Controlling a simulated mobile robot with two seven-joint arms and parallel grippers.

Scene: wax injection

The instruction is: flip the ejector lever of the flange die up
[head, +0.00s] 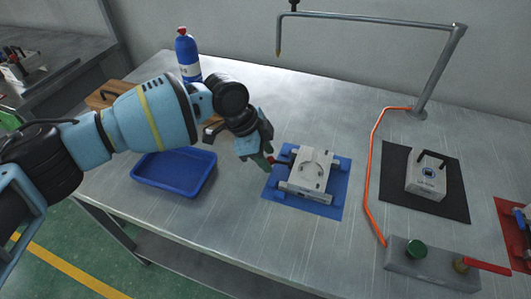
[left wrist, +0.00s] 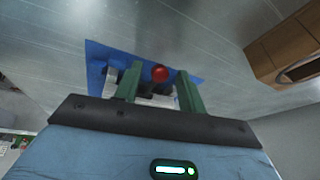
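A pale grey die (head: 312,172), which I take to be the flange die, lies on a blue mat (head: 325,208). A dark lever with a red knob (head: 271,160) sticks out low from its left side. My left gripper (head: 263,161) is at that side, pointing down toward the knob. In the left wrist view the red knob (left wrist: 160,73) shows between the two green fingers (left wrist: 160,82), which stand apart with gaps on both sides. The die behind them is partly hidden. My right gripper is not in view.
A blue tray (head: 172,187) lies left of the die. A blue bottle (head: 187,55) and wooden items stand behind. An orange hose (head: 370,170) runs right of the mat. Another die (head: 428,178) sits on a black mat, with a control box (head: 435,268) in front.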

